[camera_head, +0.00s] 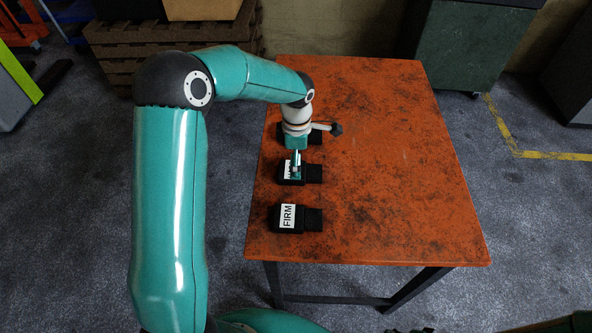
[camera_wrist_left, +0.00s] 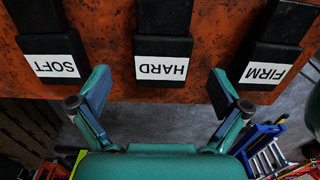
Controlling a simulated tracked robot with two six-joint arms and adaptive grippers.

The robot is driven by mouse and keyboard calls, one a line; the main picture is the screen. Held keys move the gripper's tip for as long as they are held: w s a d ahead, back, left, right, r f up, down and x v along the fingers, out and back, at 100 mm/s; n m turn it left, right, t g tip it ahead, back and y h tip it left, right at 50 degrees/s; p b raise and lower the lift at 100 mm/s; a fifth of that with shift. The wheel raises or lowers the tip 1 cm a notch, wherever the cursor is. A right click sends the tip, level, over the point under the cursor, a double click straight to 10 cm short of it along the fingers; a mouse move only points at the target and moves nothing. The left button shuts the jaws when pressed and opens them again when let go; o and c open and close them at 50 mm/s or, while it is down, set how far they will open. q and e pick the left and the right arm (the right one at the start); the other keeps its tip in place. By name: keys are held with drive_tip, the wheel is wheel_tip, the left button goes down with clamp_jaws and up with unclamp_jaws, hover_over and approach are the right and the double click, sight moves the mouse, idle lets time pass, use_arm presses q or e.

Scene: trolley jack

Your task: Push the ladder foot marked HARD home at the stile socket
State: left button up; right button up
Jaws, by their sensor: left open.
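The black ladder foot marked HARD (camera_head: 314,174) lies on the orange table between two similar feet, its white label partly behind my gripper. In the left wrist view the HARD foot (camera_wrist_left: 163,48) is in the middle, its label facing the camera. My left gripper (camera_head: 296,170) is above the label end of this foot. In the wrist view its open fingers (camera_wrist_left: 160,79) are spread to either side of the HARD foot, with gaps visible and nothing held. I cannot make out a stile socket in either view. My right gripper is not in view.
The FIRM foot (camera_head: 312,219) lies nearer on the table (camera_head: 400,165). The SOFT foot (camera_wrist_left: 55,62) lies on the other side, largely hidden by my wrist in the head view. The table's right half is clear. A dark green cabinet (camera_head: 470,45) stands behind.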

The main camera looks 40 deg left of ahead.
use_arm(q)
wheel_tip(320, 180, down, 4)
drive_tip(key=shift+s+d+f+p, duration=0.1)
drive_tip(key=shift+s+d+p, duration=0.05)
drive_tip(key=shift+p, duration=0.4)
drive_tip(key=c, duration=1.3)
